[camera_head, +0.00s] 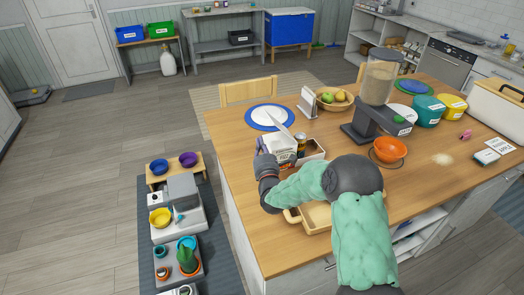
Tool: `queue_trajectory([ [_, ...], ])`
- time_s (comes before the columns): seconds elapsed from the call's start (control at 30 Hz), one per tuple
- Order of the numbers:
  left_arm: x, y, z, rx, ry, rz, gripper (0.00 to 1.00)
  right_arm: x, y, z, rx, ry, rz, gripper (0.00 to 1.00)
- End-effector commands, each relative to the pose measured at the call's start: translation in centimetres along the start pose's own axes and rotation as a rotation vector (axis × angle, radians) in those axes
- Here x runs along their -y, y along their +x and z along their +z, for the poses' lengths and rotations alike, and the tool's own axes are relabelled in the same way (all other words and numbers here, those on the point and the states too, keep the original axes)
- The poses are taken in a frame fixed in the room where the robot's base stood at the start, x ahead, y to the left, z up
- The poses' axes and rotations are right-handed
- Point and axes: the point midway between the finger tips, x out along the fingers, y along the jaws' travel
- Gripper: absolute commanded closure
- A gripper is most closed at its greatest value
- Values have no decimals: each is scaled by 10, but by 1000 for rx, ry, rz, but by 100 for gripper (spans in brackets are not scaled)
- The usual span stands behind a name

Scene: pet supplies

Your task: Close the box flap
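A white box (284,144) with dark print stands near the left edge of the wooden table. A pale flap-like piece (279,123) slants up above it toward the blue-rimmed plate; I cannot tell for certain that it is the box's flap. My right gripper (262,156), dark grey on a mint-green padded arm, is at the box's left side. It looks very close to the box; contact is unclear. The fingers are small and partly hidden, so their opening is unclear. My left gripper is not in view.
An open low box (316,149) with a can (301,144) stands to the right. Behind are a blue-rimmed plate (255,118) and a fruit bowl (334,103). A dispenser (376,85) and orange bowl (389,149) stand further right.

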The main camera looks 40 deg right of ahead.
Motion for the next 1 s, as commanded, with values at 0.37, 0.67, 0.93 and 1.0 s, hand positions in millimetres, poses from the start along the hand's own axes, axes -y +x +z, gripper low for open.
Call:
queue_trajectory([
  [0.37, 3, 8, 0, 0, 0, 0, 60, 0, 52, 19, 3, -1, 0, 100],
  [0.67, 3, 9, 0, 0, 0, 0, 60, 0, 57, 38, 0, 1, 0, 100],
  [0.93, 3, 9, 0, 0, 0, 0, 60, 0, 57, 39, -1, 1, 0, 100],
  [1.0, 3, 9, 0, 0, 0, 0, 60, 0, 57, 39, -1, 2, 0, 100],
])
